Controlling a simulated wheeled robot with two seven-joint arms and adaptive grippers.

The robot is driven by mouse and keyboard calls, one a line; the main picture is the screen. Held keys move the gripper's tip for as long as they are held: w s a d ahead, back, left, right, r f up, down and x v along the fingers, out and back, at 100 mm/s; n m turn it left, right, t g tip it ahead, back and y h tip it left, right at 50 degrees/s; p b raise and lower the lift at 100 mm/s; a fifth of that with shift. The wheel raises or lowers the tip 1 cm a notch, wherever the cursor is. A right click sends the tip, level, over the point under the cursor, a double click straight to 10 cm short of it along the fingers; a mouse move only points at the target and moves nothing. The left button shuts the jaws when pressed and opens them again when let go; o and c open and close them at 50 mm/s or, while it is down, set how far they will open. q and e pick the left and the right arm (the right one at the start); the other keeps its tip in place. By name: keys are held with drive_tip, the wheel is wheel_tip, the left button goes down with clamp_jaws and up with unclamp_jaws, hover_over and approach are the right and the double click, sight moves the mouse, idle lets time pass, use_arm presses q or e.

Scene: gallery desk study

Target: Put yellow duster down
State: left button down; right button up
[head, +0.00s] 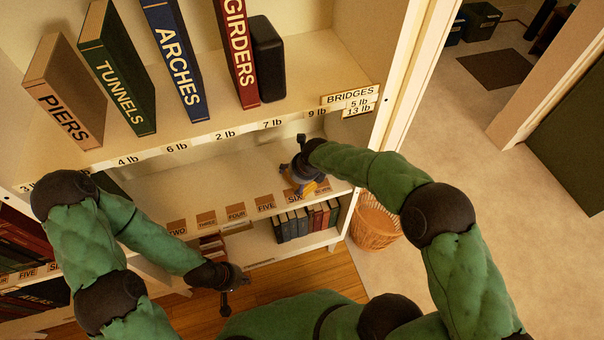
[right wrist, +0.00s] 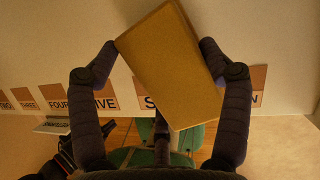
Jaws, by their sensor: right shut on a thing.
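The yellow duster (right wrist: 172,65) is a flat yellow-tan block, tilted between the two fingers of my right gripper (right wrist: 160,60) in the right wrist view. The gripper is shut on it. In the head view my right gripper (head: 300,172) is inside the middle shelf (head: 230,172), near its right end by the SIX label. Only a little of the duster (head: 321,187) shows there. I cannot tell whether it touches the shelf. My left gripper (head: 226,293) hangs low in front of the bookcase, apart from the duster; its fingers are too small to read.
Large books such as ARCHES (head: 174,60) and a dark speaker-like box (head: 267,58) stand on the upper shelf (head: 310,60). Small books (head: 307,218) fill part of the lower shelf. A wicker basket (head: 375,225) stands right of the bookcase.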

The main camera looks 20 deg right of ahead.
drive_tip(key=shift+s+a, duration=0.1)
drive_tip(key=shift+a, duration=0.05)
drive_tip(key=o, duration=1.3)
drive_tip(key=shift+c, duration=0.2)
drive_tip(key=p+v, duration=0.4)
drive_tip(key=v, duration=0.6)
drive_tip(key=shift+r+p, duration=0.3)
drive_tip(key=shift+r, duration=0.05)
drive_tip(key=shift+s+r, duration=0.35)
drive_tip(key=shift+r, duration=0.3)
drive_tip(key=shift+f, duration=0.1)
